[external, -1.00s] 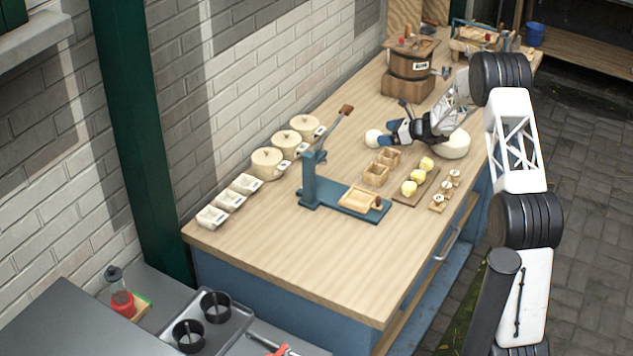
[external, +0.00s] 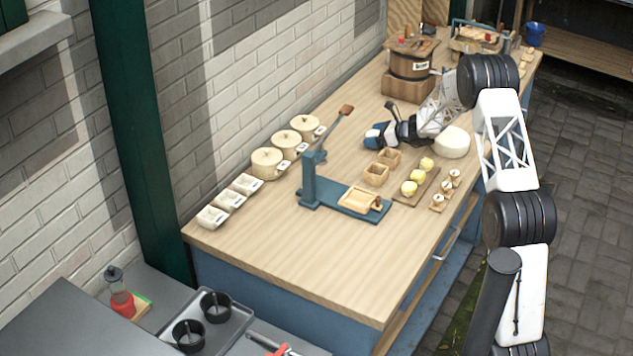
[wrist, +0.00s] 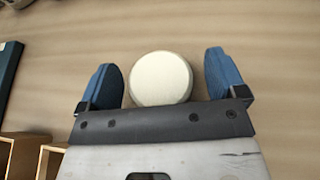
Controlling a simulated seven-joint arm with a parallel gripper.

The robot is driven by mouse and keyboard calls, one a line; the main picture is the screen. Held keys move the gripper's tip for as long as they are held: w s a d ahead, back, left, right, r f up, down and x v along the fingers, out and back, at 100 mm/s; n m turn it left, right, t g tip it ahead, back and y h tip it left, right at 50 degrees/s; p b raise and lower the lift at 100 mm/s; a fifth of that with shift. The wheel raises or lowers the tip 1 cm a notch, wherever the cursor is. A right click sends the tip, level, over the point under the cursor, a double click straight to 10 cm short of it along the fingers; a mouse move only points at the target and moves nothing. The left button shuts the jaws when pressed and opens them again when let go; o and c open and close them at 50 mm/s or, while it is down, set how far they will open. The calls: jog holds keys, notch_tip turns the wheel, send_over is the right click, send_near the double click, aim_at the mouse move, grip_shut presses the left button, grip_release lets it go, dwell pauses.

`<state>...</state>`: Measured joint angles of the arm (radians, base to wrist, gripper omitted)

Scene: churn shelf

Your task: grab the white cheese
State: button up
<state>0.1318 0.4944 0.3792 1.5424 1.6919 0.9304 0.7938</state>
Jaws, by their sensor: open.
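A small round white cheese (wrist: 161,79) lies between the two blue fingers of my gripper (wrist: 163,72) in the wrist view. The fingers stand apart on either side of it, with a narrow gap at each side. In the external view my gripper (external: 376,137) is low over the far part of the wooden table and hides the small cheese. A larger pale wheel (external: 453,143) sits on the table to the right of my gripper, partly behind the arm.
Two small wooden boxes (external: 376,174) stand just in front of my gripper, beside a board with yellow pieces (external: 409,187). A blue lever press (external: 310,180) stands to the left. A wooden churn (external: 410,65) is behind. The table (external: 290,255) is clear at the front.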

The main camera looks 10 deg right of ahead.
aim_at(375, 134)
jog(key=shift+c, duration=0.4)
jog(key=c, duration=1)
jog(key=shift+o, duration=0.2)
jog(key=shift+r, duration=5.05)
